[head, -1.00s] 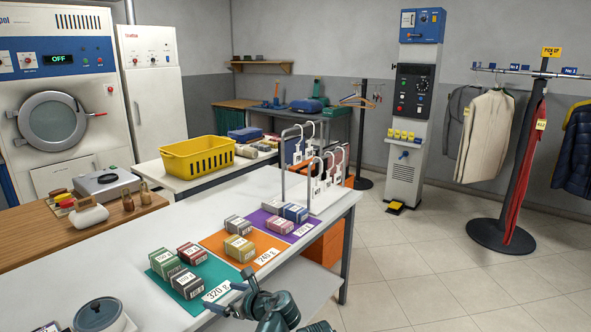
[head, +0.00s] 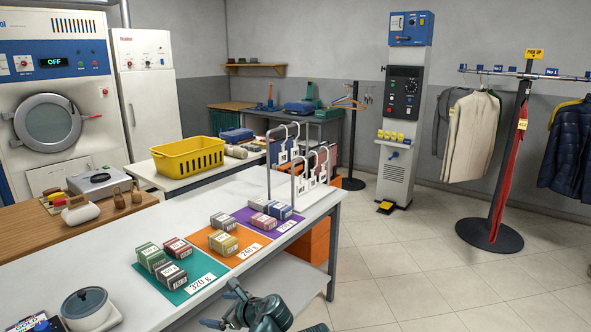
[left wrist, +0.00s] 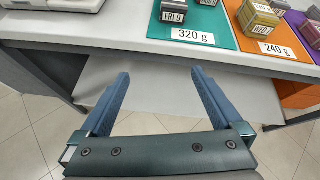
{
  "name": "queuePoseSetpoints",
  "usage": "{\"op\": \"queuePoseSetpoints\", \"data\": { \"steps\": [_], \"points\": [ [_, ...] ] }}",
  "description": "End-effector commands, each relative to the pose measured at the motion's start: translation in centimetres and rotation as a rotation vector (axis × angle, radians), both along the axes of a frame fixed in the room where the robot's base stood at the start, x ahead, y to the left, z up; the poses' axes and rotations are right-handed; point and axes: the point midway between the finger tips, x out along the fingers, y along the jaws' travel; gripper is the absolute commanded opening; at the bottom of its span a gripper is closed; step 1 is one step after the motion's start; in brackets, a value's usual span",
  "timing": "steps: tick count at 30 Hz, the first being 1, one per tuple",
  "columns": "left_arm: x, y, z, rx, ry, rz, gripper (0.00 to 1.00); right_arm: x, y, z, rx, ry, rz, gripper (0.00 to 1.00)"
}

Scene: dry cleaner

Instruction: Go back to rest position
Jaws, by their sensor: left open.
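My left gripper (head: 222,305) is low in the head view, just off the front edge of the white table. In the left wrist view its two blue fingers (left wrist: 160,105) are spread wide with nothing between them, over the lower shelf and floor. My right gripper cannot be made out; a dark piece at the bottom edge of the head view is too cut off to name. Small labelled bundles rest on the teal 320 g mat (head: 183,293), the orange 240 g mat (head: 229,262) and the purple mat (head: 269,232), clear of the gripper.
The white table (head: 130,250) fills the left foreground, with a lidded round pot (head: 86,303) near its front. A yellow basket (head: 188,158) is behind. Tiled floor (head: 410,270) is open at right.

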Motion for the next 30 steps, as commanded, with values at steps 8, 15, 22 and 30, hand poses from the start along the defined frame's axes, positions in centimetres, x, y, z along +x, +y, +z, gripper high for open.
{"op": "queuePoseSetpoints", "data": {
  "steps": [8, 15, 22, 30],
  "points": [
    [-2.4, 1.1, -3.1, -0.278, -0.114, 0.215, 1.00, 0.0, 0.0, 0.0, 0.000, 0.000, 0.000, 0.50],
    [-6.0, 1.4, -7.1, -0.650, -0.267, 0.597, 1.00, 0.0, 0.0, 0.0, 0.000, 0.000, 0.000, 0.50],
    [-9.6, -0.1, -10.1, -0.988, -0.411, 1.097, 1.00, 0.0, 0.0, 0.0, 0.000, 0.000, 0.000, 0.50],
    [-12.0, -2.0, -11.3, -1.166, -0.486, 1.510, 1.00, 0.0, 0.0, 0.0, 0.000, 0.000, 0.000, 0.50]
  ]
}}
